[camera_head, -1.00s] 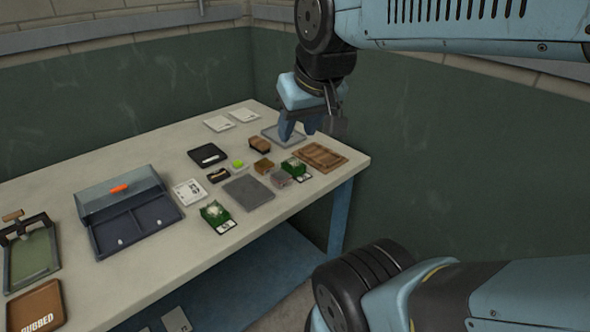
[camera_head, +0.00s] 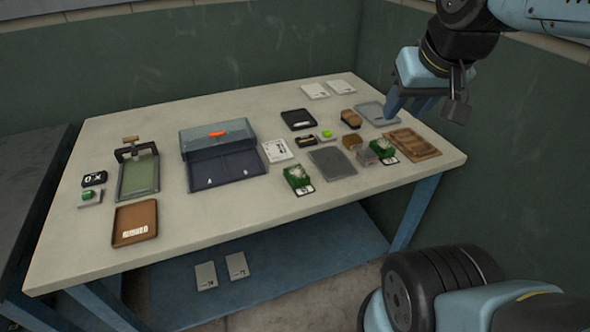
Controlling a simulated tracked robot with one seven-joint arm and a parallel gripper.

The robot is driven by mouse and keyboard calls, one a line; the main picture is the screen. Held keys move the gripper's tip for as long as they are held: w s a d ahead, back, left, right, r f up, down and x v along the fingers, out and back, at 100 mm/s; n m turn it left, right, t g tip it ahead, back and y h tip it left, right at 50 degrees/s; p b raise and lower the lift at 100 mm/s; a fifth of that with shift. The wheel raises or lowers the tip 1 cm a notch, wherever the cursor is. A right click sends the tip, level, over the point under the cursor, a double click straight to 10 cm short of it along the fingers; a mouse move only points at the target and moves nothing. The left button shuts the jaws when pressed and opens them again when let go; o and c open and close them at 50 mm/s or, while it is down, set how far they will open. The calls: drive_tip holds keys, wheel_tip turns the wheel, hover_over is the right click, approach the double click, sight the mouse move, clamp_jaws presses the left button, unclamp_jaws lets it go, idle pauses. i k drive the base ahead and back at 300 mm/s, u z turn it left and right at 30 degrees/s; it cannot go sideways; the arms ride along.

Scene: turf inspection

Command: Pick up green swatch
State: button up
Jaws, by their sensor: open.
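Two green turf-like swatches with white labels lie on the table (camera_head: 90,262). One green swatch (camera_head: 297,177) is near the table's front middle, left of a dark grey mat. The other green swatch (camera_head: 381,148) is farther right, next to a small clear box and a brown wooden tray. I cannot tell which one the task means. My gripper (camera_head: 407,110) is open and empty, pointing down over the grey tray (camera_head: 369,113) at the back right. It is apart from both swatches; its exact height is unclear.
A dark grey mat (camera_head: 333,163), a brown wooden tray (camera_head: 408,146), a black tray (camera_head: 298,119) and small brown blocks crowd the right half. A blue-grey case (camera_head: 224,166), a framed green press (camera_head: 138,178) and a brown tray (camera_head: 134,224) stand left.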

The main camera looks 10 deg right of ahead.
sight(296, 175)
drive_tip(key=u, duration=0.5)
drive_tip(key=i, duration=0.15)
drive_tip(key=z, duration=2.7)
drive_tip(key=k, duration=1.5)
drive_tip(key=u, duration=0.45)
